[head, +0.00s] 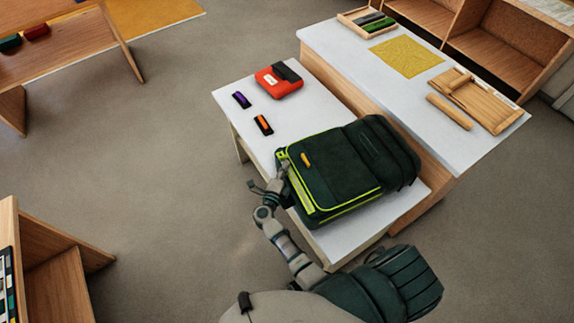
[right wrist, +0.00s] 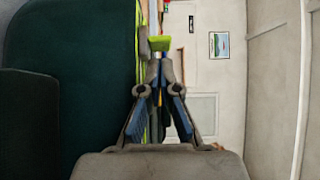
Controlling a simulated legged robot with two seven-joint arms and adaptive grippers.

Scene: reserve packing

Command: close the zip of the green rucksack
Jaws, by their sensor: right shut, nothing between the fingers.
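The dark green rucksack (head: 340,183) lies on the low white table, with a bright lime zip line (head: 350,203) along its edges. A small orange tab (head: 307,160) sits on its upper face. My right gripper (head: 283,180) is at the rucksack's left side, close to the lime edge. In the right wrist view the gripper (right wrist: 160,68) is shut and empty. A lime tab (right wrist: 160,43) shows just beyond its fingertips; I cannot tell if they touch. The rucksack's green side (right wrist: 75,80) fills the left of that view. My left gripper is not in view.
On the low table (head: 232,97) are a red case (head: 279,80), a purple-marked item (head: 241,99) and an orange-marked item (head: 263,124). A higher white table (head: 345,55) adjoins behind, with a yellow mat (head: 407,58) and wooden tray (head: 482,98).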

